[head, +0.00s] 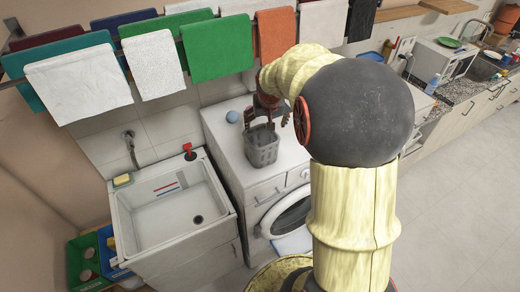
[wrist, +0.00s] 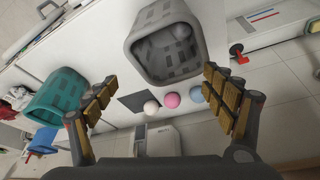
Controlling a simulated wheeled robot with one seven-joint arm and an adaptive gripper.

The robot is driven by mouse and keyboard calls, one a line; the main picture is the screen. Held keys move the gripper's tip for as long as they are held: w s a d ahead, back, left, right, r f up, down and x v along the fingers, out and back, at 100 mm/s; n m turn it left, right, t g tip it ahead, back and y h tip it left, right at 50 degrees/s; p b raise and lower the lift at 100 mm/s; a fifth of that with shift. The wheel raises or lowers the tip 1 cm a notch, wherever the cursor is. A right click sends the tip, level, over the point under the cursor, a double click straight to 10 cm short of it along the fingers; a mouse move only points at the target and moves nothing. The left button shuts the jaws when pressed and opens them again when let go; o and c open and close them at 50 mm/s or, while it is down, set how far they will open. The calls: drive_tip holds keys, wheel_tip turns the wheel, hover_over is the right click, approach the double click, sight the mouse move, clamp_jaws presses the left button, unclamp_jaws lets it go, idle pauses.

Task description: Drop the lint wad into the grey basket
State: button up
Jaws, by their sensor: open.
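The grey basket (head: 263,156) stands on the white washing machine in the head view. In the wrist view I look into its slotted inside (wrist: 165,69). A small grey rounded lump (wrist: 182,31), which looks like the lint wad, lies inside it. My gripper (head: 267,118) is just above the basket in the head view. In the wrist view my gripper (wrist: 158,76) has its two padded fingers spread wide, with nothing held between them. The lump cannot be made out in the head view.
White (wrist: 151,107), pink (wrist: 172,100) and blue (wrist: 196,95) balls lie beside the basket. A teal basket (wrist: 55,95) stands apart from it. The sink (head: 165,212) is left of the washing machine (head: 236,166). Towels (head: 217,50) hang behind.

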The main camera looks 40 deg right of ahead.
drive_tip(key=v, duration=1.2)
idle(0.4)
drive_tip(key=s+a+f+n+y+b, duration=0.1)
drive_tip(key=s+a+f+n+b, duration=0.1)
drive_tip(key=s+a+f+b, duration=0.3)
drive_tip(key=s+a+f+n+t+y+b, duration=0.1)
drive_tip(key=s+a+f+n+b, duration=0.1)
drive_tip(key=s+a+f+b, duration=0.4)
drive_tip(key=s+a+f+n+b, duration=0.3)
drive_tip(key=s+a+f+b, duration=0.2)
drive_tip(key=a+f+b, duration=0.9)
drive_tip(key=shift+s+a+t+y+b, duration=0.25)
drive_tip(key=shift+a+t+y+b, duration=0.2)
drive_tip(key=shift+a, duration=0.95)
drive_tip(key=shift+d, duration=0.1)
